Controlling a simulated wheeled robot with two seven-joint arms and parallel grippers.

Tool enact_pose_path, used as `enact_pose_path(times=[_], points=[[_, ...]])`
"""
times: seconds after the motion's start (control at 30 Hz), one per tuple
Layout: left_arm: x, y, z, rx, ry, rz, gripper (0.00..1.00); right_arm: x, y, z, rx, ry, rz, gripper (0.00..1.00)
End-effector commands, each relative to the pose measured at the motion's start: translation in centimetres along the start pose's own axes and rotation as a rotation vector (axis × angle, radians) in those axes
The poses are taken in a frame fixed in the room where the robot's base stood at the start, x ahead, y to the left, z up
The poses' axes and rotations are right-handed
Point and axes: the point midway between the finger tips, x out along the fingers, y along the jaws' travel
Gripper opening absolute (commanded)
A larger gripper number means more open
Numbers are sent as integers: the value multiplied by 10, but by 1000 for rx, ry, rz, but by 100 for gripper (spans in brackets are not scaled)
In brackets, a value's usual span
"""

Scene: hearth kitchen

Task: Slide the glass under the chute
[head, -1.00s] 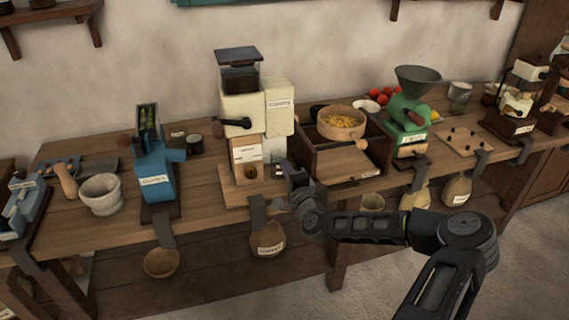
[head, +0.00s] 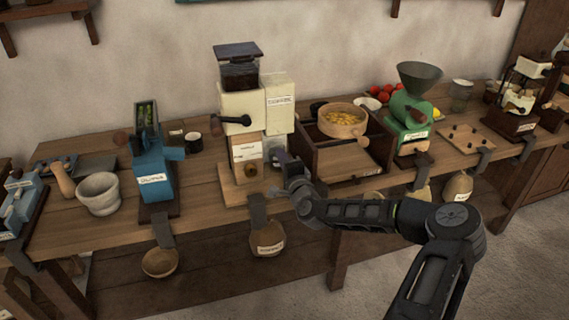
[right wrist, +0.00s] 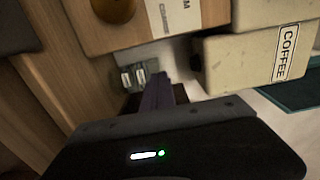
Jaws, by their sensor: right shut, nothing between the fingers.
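A cream coffee grinder (head: 243,104) stands on a wooden board on the bench, with a cream box labelled COFFEE (head: 279,103) at its right side. In the right wrist view the COFFEE box (right wrist: 262,60) is at the upper right. A small clear, shiny piece that looks like the glass (right wrist: 133,77) stands beside the wooden grinder base, just past my fingertips. I cannot clearly make out the glass or the chute in the head view. My right gripper (head: 284,160) is shut and empty at the right of the grinder base. Whether it touches the glass is unclear.
A wooden box mill (head: 340,165) with a bowl of yellow pieces stands close on the right. A blue mill (head: 152,175) and a stone mortar (head: 98,193) are on the left. A green mill (head: 405,112) stands farther right.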

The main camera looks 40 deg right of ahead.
Motion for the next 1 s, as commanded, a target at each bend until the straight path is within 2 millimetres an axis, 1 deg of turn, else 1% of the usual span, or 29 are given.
enact_pose_path(times=[0.17,0.27,0.37,0.6,0.7,0.8,1.0], points=[[0,0,0,0,0,0,36,-2,0,0,0,0,0,0],[1,0,0,0,0,0,36,-8,0,-1,-1,0,0,0],[3,-1,0,0,1,0,36,-20,0,-1,-2,0,0,0],[6,-2,0,0,1,0,36,-60,0,-1,-3,1,0,0],[7,-3,0,0,1,0,36,-73,-1,-1,-2,0,-2,0],[7,-3,0,0,1,0,36,-79,-2,0,0,0,-3,0],[7,-3,0,0,1,0,36,-80,-2,0,1,0,-3,0]])
